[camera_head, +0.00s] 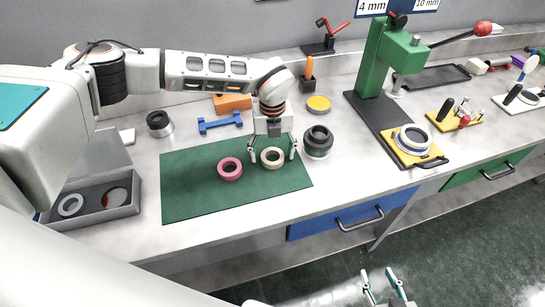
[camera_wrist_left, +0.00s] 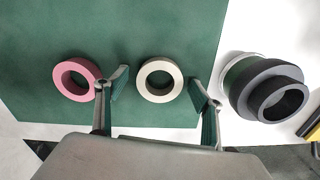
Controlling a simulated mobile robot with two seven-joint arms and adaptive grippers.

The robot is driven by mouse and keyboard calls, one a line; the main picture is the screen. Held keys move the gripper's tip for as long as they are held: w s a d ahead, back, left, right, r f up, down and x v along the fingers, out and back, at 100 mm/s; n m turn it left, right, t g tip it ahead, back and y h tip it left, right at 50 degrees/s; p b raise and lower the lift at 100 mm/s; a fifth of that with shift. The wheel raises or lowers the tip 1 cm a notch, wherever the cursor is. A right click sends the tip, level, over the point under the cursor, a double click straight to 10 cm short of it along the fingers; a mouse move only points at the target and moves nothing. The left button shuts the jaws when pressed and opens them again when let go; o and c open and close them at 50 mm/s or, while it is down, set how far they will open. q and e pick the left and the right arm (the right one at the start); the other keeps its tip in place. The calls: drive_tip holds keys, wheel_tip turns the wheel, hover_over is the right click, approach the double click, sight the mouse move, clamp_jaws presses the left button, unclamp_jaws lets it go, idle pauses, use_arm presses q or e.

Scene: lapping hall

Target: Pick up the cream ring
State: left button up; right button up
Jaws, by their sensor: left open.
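The cream ring (camera_head: 272,164) lies flat on the green mat (camera_head: 190,200), near the mat's right side. My left gripper (camera_head: 273,158) is over it, with one finger to either side and the jaws open. In the left wrist view the cream ring (camera_wrist_left: 160,70) shows whole between the two open fingertips (camera_wrist_left: 158,88), a little beyond them; I cannot tell the height gap. A pink ring (camera_head: 230,169) lies on the mat to the left, and it also shows near the left finger in the wrist view (camera_wrist_left: 66,78). My right gripper (camera_head: 388,288) is low at the front, away from the bench, its fingers apart.
A black stepped ring (camera_head: 318,142) stands just right of the left gripper. A blue dumbbell-shaped part (camera_head: 220,123) and an orange block (camera_head: 232,103) are behind. A grey box (camera_head: 110,212) is at left, a green press (camera_head: 392,60) at right. The mat's front left is clear.

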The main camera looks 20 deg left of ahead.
use_arm(q)
drive_tip(key=c, duration=1.3)
drive_tip(key=shift+c, duration=0.3)
drive_tip(key=shift+r, duration=0.2)
